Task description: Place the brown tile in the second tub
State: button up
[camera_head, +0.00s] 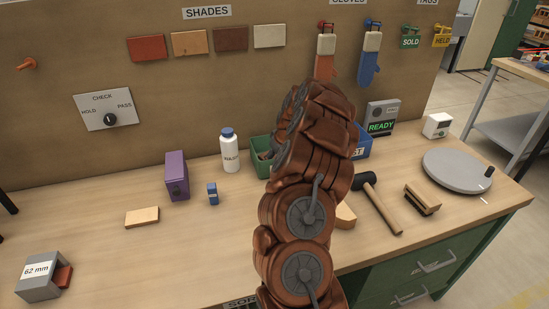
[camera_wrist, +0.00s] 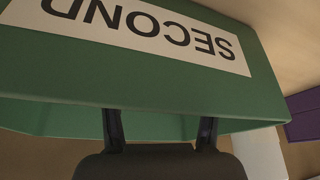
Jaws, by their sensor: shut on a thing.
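The second tub, green with a white SECOND label, fills much of the wrist view (camera_wrist: 268,88), its label upside down. In the head view the green tub (camera_head: 259,146) stands at the back of the bench, partly behind my arm. Something brownish shows inside it there, too small to name. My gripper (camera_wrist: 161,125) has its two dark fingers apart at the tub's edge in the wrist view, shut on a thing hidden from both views. I see no loose brown tile on the bench. In the head view my arm hides the gripper.
A blue tub (camera_head: 364,142) stands right of my arm, partly hidden. A white bottle (camera_head: 229,152), a purple box (camera_head: 177,176) and a small blue item (camera_head: 213,194) stand left. A tan tile (camera_head: 142,217) lies in front. A mallet (camera_head: 378,203) and brush (camera_head: 422,200) lie right.

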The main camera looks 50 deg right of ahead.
jog(key=shift+f, duration=0.15)
jog(key=o, duration=1.3)
